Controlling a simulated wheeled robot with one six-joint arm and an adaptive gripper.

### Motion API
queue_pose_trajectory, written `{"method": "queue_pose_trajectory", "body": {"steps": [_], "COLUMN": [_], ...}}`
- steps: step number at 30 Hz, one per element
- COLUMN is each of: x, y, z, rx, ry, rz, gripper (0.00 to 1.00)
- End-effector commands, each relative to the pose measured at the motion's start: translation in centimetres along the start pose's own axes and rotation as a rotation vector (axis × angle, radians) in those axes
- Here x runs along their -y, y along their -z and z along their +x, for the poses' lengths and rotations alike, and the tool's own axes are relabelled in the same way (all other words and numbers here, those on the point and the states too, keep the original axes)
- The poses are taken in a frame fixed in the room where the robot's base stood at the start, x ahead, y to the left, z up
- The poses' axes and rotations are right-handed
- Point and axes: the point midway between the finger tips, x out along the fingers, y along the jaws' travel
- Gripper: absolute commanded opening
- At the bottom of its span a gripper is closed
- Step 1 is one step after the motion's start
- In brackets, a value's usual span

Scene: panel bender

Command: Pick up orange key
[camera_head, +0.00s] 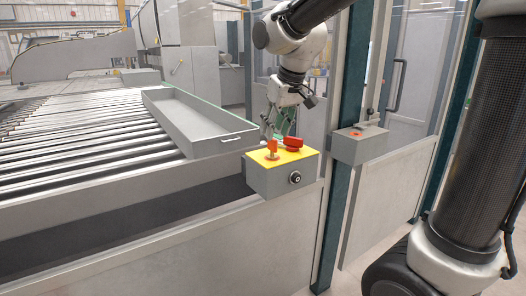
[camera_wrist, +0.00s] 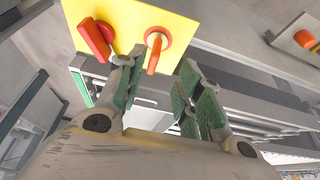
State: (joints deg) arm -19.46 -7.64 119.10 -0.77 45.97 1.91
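The orange key (camera_head: 272,148) stands upright in a round base on the yellow top of a grey control box (camera_head: 268,181). In the wrist view the orange key (camera_wrist: 154,52) points down between my fingertips. My gripper (camera_head: 277,132) is just behind and above the key in the head view. The wrist view shows my gripper (camera_wrist: 163,63) open, its green-padded fingers on either side of the key with gaps. Nothing is held. A red-orange knob (camera_head: 293,143) sits beside the key, and it shows left of it in the wrist view (camera_wrist: 97,38).
A key switch (camera_head: 295,178) is on the box's front. A grey tray (camera_head: 195,125) lies on the roller table (camera_head: 85,130) to the left. A second grey box (camera_head: 358,146) with an orange-red part is on the right, beside a dark green post (camera_head: 343,130).

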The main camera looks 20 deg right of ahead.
Motion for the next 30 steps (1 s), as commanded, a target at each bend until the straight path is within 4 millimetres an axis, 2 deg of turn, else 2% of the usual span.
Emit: {"method": "queue_pose_trajectory", "body": {"steps": [10, 13, 19, 20, 25, 26, 30], "x": [-0.8, -0.8, -0.8, -0.8, -0.8, -0.8, -0.8], "y": [0.5, 0.5, 0.5, 0.5, 0.5, 0.5, 0.5], "z": [5.0, 5.7, 5.8, 5.8, 5.8, 5.8, 5.8], "rx": [0.004, 0.003, 0.001, 0.001, 0.001, 0.001, 0.001], "ry": [0.0, 0.0, 0.0, 0.0, 0.0, 0.0, 0.0], "rz": [0.0, -0.001, 0.0, 0.0, -0.001, 0.0, 0.0], "gripper": [0.36, 0.36, 0.36, 0.34, 0.03, 0.0, 0.0]}}
